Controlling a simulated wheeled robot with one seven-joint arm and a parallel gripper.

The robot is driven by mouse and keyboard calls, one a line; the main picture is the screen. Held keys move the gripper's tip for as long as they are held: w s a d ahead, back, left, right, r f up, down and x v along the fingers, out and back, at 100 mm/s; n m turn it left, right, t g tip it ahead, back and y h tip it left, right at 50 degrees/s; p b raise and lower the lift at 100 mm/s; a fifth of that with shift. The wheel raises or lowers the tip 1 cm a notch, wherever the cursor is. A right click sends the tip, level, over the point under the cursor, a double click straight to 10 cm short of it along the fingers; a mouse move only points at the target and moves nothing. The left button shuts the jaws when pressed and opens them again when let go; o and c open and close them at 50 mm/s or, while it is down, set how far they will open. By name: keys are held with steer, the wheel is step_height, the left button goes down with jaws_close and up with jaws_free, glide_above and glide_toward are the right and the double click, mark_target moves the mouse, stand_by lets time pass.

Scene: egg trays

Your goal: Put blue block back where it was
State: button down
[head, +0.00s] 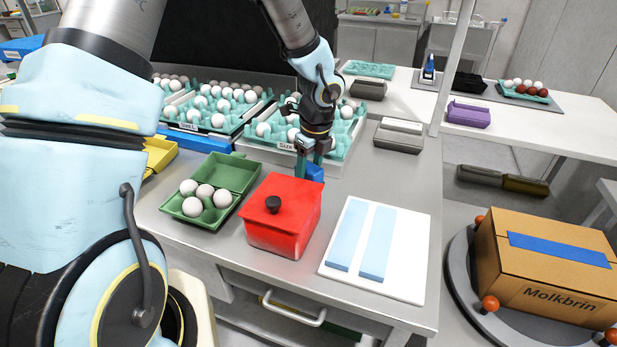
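A blue block (315,172) shows just behind the red box (283,218), which hides its lower part. My gripper (309,172) points down at the block, behind the back edge of the red box. Its teal fingers are apart from each other, and the block shows at the right finger. I cannot tell whether the fingers grip the block or only stand beside it, nor whether the block touches the table.
A green egg carton (238,172) stands open with several eggs, left of the red box. A white board (409,270) with two pale blue strips lies to the right. Egg trays (222,133) stand behind my gripper. Bare table (409,178) lies right of my gripper.

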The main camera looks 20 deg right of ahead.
steer(key=shift+f, duration=1.1)
steer(key=shift+f, duration=0.2)
steer(key=shift+c, duration=1.3)
jaws_free()
steer(key=shift+r, duration=0.1)
